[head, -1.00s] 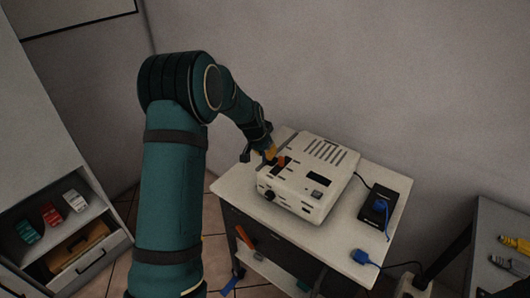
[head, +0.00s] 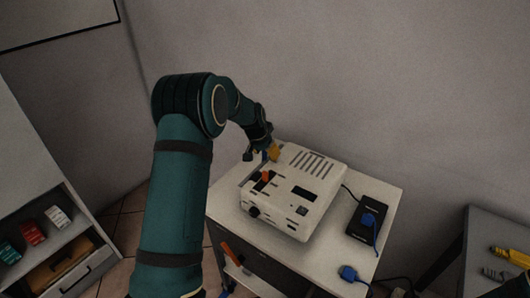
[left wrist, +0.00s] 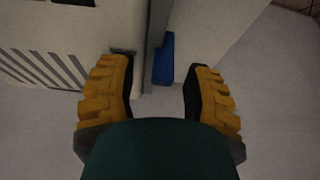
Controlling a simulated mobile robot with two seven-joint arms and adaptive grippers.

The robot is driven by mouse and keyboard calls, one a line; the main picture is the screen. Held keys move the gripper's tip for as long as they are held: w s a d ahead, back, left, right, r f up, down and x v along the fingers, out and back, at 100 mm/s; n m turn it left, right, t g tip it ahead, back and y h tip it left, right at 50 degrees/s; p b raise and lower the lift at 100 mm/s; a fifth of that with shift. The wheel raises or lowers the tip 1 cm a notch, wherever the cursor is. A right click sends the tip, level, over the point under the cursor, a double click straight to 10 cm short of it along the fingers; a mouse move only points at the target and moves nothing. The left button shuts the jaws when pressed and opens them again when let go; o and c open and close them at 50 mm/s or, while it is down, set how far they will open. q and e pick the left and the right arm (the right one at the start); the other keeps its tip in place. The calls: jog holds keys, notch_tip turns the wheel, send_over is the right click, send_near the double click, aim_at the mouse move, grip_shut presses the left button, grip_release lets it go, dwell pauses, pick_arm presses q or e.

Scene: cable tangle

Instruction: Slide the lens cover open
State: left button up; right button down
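A white projector-like box (head: 292,190) with vent slits sits on a small white-topped cart. A black round lens-like part (head: 253,211) is on its front left. An orange tab (head: 267,176) stands at a dark slot on its top; I cannot make out a separate lens cover. My left gripper (head: 264,153) is at the box's back left corner, behind the tab and apart from it. In the left wrist view its yellow fingers (left wrist: 160,92) are open and apart. The box's vented side (left wrist: 50,55), a grey edge and a blue piece (left wrist: 164,62) show beyond them.
A black device (head: 367,226) with a blue plug and cable lies right of the box. The cart top (head: 333,238) is bare between. A wall stands close behind; a shelf unit is at left.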

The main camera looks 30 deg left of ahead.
pick_arm(q)
jog(key=shift+s+r, duration=0.1)
jog(key=shift+r, duration=0.1)
jog(key=v, duration=1.1)
jog(key=shift+r, duration=0.4)
jog(key=shift+s, duration=0.1)
